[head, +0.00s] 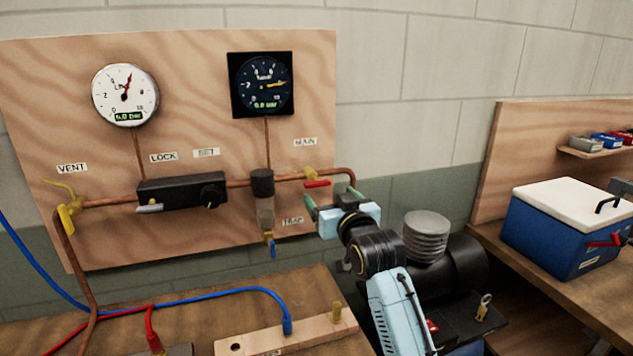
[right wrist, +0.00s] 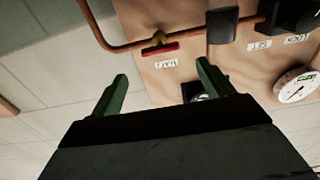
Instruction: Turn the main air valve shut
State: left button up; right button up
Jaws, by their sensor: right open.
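The main air valve (head: 311,177) is a brass valve with a red lever (head: 317,184), under the MAIN label on the copper pipe. The lever lies roughly along the pipe. In the right wrist view the red lever (right wrist: 160,49) shows beyond the fingertips, roughly centred between them. My right gripper (head: 331,198) is open and empty, with green fingers just below and right of the valve in the head view. Its fingers also show in the right wrist view (right wrist: 162,72), apart from the lever. My left gripper is not in view.
A white gauge (head: 125,95) and a dark gauge (head: 262,84) hang on the wooden panel (head: 200,75). A black regulator (head: 182,190), a trap (head: 264,212) and a yellow vent valve (head: 67,215) sit along the pipe. A blue box (head: 560,230) stands at right.

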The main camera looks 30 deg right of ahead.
aim_at(319, 184)
jog(key=x, duration=0.3)
jog(key=shift+w, duration=0.4)
jog(key=x, duration=0.4)
jog(key=shift+w+d, duration=0.1)
jog(key=shift+w, duration=0.55)
jog(key=shift+d, duration=0.1)
jog(key=c, duration=1)
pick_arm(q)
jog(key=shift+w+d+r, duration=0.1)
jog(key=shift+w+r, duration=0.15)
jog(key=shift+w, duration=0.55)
